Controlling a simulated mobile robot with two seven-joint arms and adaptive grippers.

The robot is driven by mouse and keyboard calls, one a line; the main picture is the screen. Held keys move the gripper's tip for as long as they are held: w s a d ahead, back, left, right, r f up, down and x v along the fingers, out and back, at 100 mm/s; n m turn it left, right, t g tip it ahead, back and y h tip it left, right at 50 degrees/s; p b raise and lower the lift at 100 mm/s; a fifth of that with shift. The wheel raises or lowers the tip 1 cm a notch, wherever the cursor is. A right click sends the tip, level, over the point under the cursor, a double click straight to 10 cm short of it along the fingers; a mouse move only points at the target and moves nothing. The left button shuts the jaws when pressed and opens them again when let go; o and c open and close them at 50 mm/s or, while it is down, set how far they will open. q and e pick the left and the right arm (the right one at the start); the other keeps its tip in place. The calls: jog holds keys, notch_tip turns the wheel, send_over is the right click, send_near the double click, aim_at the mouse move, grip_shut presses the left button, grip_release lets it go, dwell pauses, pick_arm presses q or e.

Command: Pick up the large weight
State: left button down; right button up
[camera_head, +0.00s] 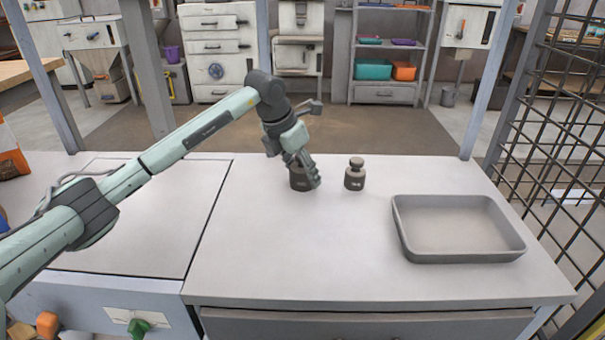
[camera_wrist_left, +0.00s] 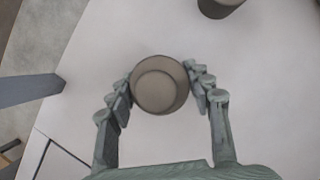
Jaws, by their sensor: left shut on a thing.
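The large weight (camera_head: 298,182) is a dark grey-brown cylinder on the grey worktop, partly hidden by my gripper in the head view. My left gripper (camera_head: 302,170) reaches down onto it from above. In the left wrist view my left gripper (camera_wrist_left: 162,88) has a finger on each side of the round top of this weight (camera_wrist_left: 160,85), shut on it. I cannot tell if its base has left the surface. A second, slimmer weight (camera_head: 355,175) with a knob on top stands upright to its right. Its edge shows at the top of the left wrist view (camera_wrist_left: 218,6).
An empty grey tray (camera_head: 458,256) lies on the right of the worktop (camera_head: 300,250). Metal posts rise at the back corners, and a black mesh screen (camera_head: 560,130) stands along the right. The front middle of the worktop is clear.

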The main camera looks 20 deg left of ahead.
pick_arm(q)
jog(key=shift+w+r, duration=0.1)
jog(key=shift+r, duration=0.1)
pick_arm(e)
jog(key=shift+d, duration=0.15)
pick_arm(q)
jog(key=shift+r, duration=0.15)
jog(key=shift+r, duration=0.55)
notch_tip(320, 180, up, 3)
jog(key=shift+f, duration=0.15)
jog(key=a+r+b, duration=0.1)
jog(key=a+r, duration=0.6)
jog(key=a, duration=0.4)
jog(key=shift+a, duration=0.4)
pick_arm(e)
notch_tip(320, 180, up, 3)
